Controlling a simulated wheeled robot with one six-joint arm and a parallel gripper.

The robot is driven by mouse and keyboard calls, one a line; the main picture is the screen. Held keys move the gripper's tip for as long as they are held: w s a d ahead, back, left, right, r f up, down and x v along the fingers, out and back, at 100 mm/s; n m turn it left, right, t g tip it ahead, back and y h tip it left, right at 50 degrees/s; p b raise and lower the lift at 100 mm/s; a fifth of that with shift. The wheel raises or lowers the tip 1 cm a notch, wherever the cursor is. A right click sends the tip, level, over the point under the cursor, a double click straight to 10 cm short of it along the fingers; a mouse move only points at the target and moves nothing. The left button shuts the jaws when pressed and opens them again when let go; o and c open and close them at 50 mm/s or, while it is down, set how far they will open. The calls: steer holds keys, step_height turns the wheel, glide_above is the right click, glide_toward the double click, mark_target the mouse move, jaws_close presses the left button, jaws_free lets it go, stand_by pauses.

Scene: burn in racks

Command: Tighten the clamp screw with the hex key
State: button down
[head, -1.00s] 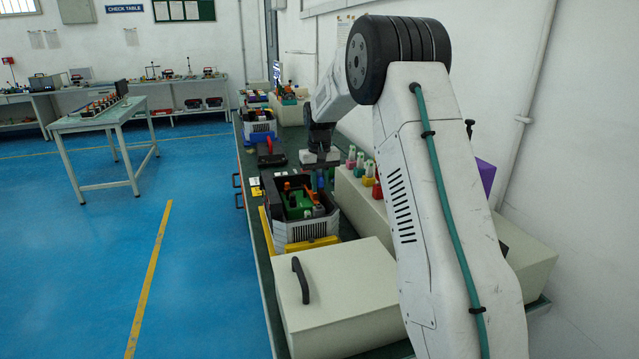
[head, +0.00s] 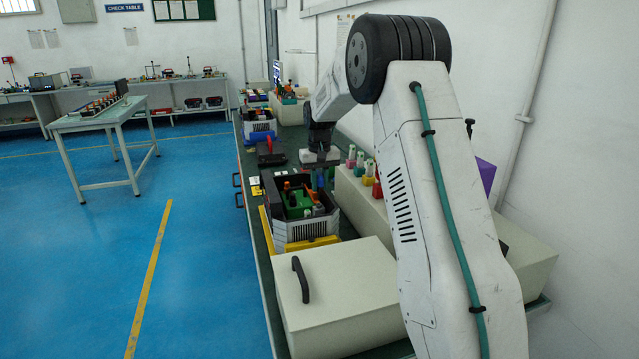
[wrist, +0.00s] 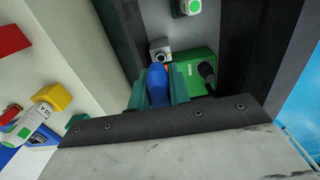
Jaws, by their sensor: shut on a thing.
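My gripper (wrist: 157,92) shows in the wrist view with its two teal fingers shut on a blue handle (wrist: 157,82), which I take to be the hex key. The handle points away from me; its tip is hidden. Just beyond it is a small grey block with a round dark opening (wrist: 161,48), perhaps the clamp; I cannot tell whether the key touches its screw. A green block (wrist: 197,68) lies beside it. In the head view my gripper (head: 320,178) is over the right side of an open grey housing (head: 306,230) with green and orange parts inside.
The housing sits by a yellow edge (head: 318,244) on the bench. A cream box with a black handle (head: 345,290) stands in front. Dark housing walls (wrist: 265,50) flank the fingers.

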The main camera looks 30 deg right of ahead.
steer(key=shift+f, duration=0.8)
steer(key=c, duration=1.2)
jaws_free()
steer(key=shift+a, duration=0.1)
steer(key=shift+c, duration=0.2)
steer(key=shift+d, duration=0.3)
